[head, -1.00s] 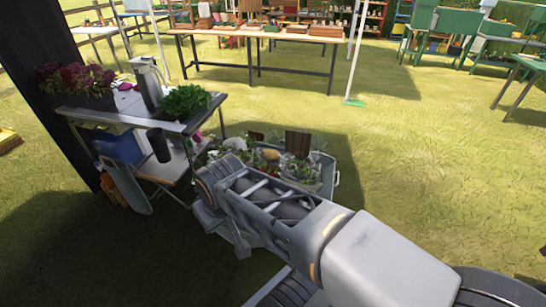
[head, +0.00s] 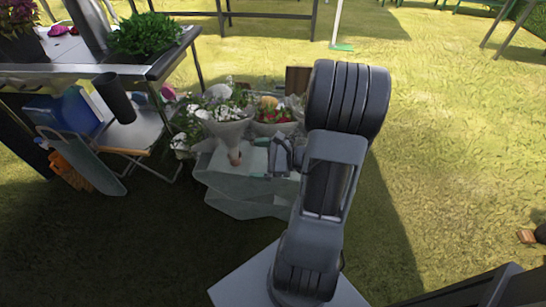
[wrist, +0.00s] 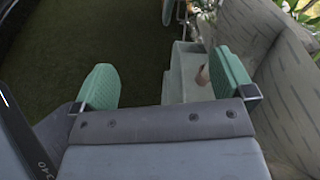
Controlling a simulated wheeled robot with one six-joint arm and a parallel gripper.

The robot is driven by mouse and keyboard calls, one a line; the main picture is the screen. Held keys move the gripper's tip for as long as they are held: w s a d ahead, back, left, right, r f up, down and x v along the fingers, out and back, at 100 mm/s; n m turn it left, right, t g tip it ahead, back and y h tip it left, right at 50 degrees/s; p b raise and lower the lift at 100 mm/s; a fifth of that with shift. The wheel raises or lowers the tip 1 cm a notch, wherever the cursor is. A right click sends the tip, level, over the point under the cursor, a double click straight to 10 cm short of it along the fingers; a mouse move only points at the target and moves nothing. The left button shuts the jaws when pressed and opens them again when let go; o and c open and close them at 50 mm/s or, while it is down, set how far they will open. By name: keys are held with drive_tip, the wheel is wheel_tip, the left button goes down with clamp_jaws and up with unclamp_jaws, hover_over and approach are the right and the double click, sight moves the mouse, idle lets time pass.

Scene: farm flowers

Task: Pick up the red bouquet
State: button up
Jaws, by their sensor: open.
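The red bouquet (head: 276,116) shows red flowers with some yellow in pale wrapping, at the back of a grey tub (head: 225,186) in the head view. My gripper (head: 260,160) is in front of it and lower, over the tub, partly side-on. In the wrist view its green fingertips (wrist: 167,80) are wide apart with nothing between them. Pale wrapping with dark dashes (wrist: 290,85) stands right beside the right fingertip; I cannot tell which bouquet it belongs to. The red flowers are not clear in the wrist view. The red bouquet's lower part is hidden in the head view.
A white bouquet (head: 226,112) in a paper cone with a brownish stem end stands left of the red one. A brown board (head: 297,80) is behind. A metal table (head: 60,71) with a leafy green plant (head: 145,36) stands left. Grass is open to the right.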

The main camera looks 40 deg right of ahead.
drive_tip(key=s+d+f+m+t+h+b, duration=0.2)
drive_tip(key=d+f+m+t+h+b, duration=0.45)
drive_tip(key=d+f+m+h, duration=0.55)
drive_tip(key=shift+y, duration=0.9)
drive_tip(key=shift+w+d+f+b, duration=0.1)
drive_tip(key=shift+w+d+b, duration=0.35)
drive_tip(key=shift+w, duration=1.7)
drive_tip(key=shift+w+d+f+b, duration=0.1)
drive_tip(key=shift+w+d+b, duration=0.35)
drive_tip(key=shift+w, duration=1.75)
drive_tip(key=shift+w+d+f+b, duration=0.1)
drive_tip(key=shift+w+d+b, duration=0.3)
drive_tip(key=shift+w, duration=1.75)
drive_tip(key=shift+a, duration=0.1)
drive_tip(key=shift+r, duration=0.1)
drive_tip(key=c, duration=1.2)
